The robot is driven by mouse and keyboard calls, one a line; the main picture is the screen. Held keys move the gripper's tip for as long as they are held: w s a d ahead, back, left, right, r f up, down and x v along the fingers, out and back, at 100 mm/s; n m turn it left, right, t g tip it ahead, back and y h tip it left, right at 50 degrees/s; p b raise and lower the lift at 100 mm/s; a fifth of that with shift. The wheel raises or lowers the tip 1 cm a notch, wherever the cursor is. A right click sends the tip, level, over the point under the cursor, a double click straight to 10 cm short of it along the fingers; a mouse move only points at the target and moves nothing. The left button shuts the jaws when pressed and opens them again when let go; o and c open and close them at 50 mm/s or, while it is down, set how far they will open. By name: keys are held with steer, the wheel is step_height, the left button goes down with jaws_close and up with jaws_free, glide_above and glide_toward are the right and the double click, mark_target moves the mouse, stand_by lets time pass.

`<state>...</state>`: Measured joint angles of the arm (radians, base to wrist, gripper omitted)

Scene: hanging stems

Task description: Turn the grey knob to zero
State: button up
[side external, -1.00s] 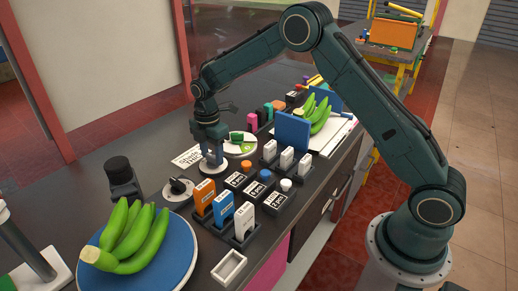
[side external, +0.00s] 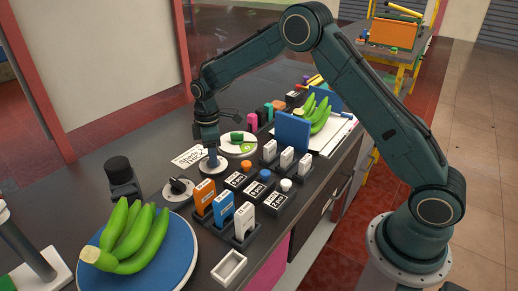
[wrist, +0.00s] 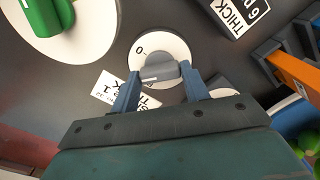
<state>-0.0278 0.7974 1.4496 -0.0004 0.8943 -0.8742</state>
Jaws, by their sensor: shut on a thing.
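The grey knob (wrist: 160,73) sits on a round white dial (wrist: 172,42) with a "0" mark on its upper-left part in the wrist view. My gripper (wrist: 160,84) is shut on the knob, with one blue finger at each end of it. A pale line shows along the knob; I cannot tell exactly where the knob points against the zero mark. In the side view, my gripper (side external: 212,157) reaches straight down onto the white dial (side external: 213,168), and its fingers mostly hide the knob.
A green knob on a white disc (side external: 238,143) stands just behind. A black knob (side external: 178,185) is at the front left. Racks with orange, blue and white blocks (side external: 224,208) are close in front. A printed card (side external: 189,157) lies left. Green bananas (side external: 130,233) rest on a blue plate.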

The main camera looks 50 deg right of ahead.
steer(key=m, duration=0.5)
steer(key=shift+m, duration=0.4)
steer(key=m, duration=0.4)
steer(key=shift+m, duration=0.3)
steer(key=o, duration=1)
steer(key=shift+r, duration=0.1)
step_height(320, 180, up, 14)
steer(key=shift+f, duration=0.2)
steer(key=shift+s+r, duration=0.1)
